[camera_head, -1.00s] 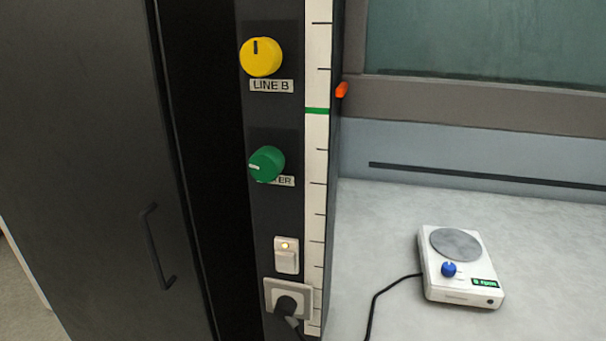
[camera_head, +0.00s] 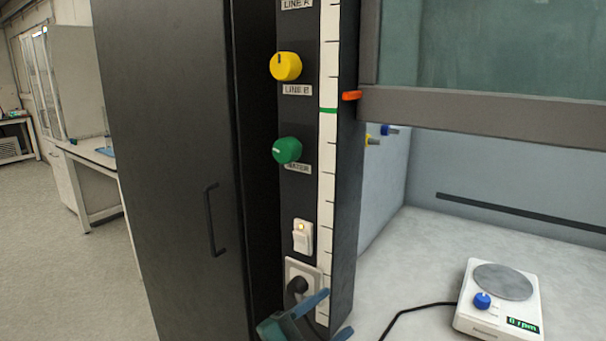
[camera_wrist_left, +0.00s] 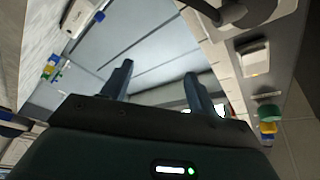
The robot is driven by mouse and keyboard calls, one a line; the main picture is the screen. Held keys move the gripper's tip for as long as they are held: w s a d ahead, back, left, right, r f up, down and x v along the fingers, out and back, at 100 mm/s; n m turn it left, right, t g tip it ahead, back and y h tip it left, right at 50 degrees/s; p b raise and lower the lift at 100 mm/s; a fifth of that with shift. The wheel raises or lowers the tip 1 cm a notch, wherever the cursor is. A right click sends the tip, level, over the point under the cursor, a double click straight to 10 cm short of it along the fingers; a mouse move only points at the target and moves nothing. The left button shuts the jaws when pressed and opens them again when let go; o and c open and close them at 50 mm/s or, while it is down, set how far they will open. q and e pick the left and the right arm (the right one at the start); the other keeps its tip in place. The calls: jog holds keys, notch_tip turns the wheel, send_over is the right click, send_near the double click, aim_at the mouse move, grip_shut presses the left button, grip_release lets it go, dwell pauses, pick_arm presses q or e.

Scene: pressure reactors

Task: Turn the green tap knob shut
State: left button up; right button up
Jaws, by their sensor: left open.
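The green tap knob (camera_head: 287,150) sits on the dark vertical panel, above a label that reads WATER. Its white pointer mark faces left in the head view. My left gripper (camera_head: 322,312) is open and empty at the bottom of the head view, well below the knob and in front of the socket area. In the left wrist view its two blue fingers (camera_wrist_left: 158,82) stand apart with nothing between them, and the green knob (camera_wrist_left: 270,113) shows at the right, away from the fingers. My right gripper is in neither view.
A yellow LINE B knob (camera_head: 286,66) is above the green one. A lit switch (camera_head: 303,236) and a socket with a plug (camera_head: 297,285) are below. An orange piece (camera_head: 351,95) juts from the hood frame. A stirrer hotplate (camera_head: 497,300) stands on the bench at right.

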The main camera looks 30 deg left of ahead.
pick_arm(q)
jog(key=s+d+r+m+g+h+b, duration=0.25)
jog(key=r+m+g+h, duration=0.35)
jog(key=m, duration=0.8)
jog(key=s+d+r+m+g+h+b, duration=0.1)
jog(key=s+r+m+g+h+b, duration=0.2)
jog(key=r+m, duration=0.85)
jog(key=m+t+y+b, duration=0.55)
jog(key=t+y, duration=0.25)
jog(key=y, duration=0.8)
send_near(281, 153)
jog(key=w+p, duration=0.1)
jog(key=w, duration=0.2)
jog(key=w+p, duration=0.2)
jog(key=w, duration=0.1)
jog(key=w+p, duration=0.2)
jog(key=w, duration=0.1)
jog(key=shift+w+d, duration=0.3)
jog(key=shift+w, duration=0.05)
jog(key=shift+w+f, duration=0.1)
jog(key=shift+w, duration=0.35)
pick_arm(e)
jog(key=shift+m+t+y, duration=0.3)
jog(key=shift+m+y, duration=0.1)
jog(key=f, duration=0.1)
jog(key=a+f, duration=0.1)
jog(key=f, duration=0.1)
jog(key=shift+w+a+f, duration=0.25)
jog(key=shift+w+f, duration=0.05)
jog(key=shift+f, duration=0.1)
